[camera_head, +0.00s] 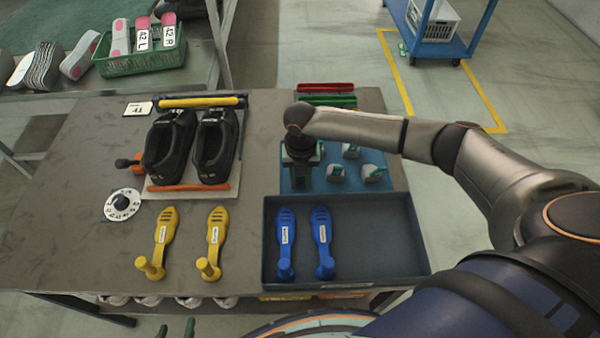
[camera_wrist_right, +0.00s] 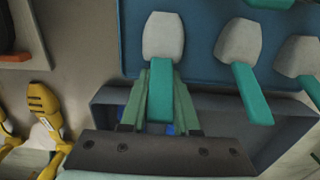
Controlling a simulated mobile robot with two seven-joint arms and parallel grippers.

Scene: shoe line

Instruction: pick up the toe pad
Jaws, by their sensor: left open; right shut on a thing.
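The toe pad (camera_wrist_right: 163,36) is a pale grey rounded pad with a teal handle. In the right wrist view my right gripper (camera_wrist_right: 161,95) is shut on that handle, with a green finger on each side. The pad appears over the blue mat (camera_wrist_right: 195,55); I cannot tell whether it touches it. In the head view my right gripper (camera_head: 301,165) is at the left part of the mat and hides the held pad. My left gripper (camera_head: 176,331) shows only its green fingertips at the bottom edge, apart and empty.
Other toe pads (camera_head: 373,173) lie right of my right gripper. A dark tray (camera_head: 385,235) with blue lasts (camera_head: 286,245) is in front of the mat. Red and green bars (camera_head: 326,88) lie behind it. Black shoes (camera_head: 170,145) and yellow lasts (camera_head: 161,240) are to the left.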

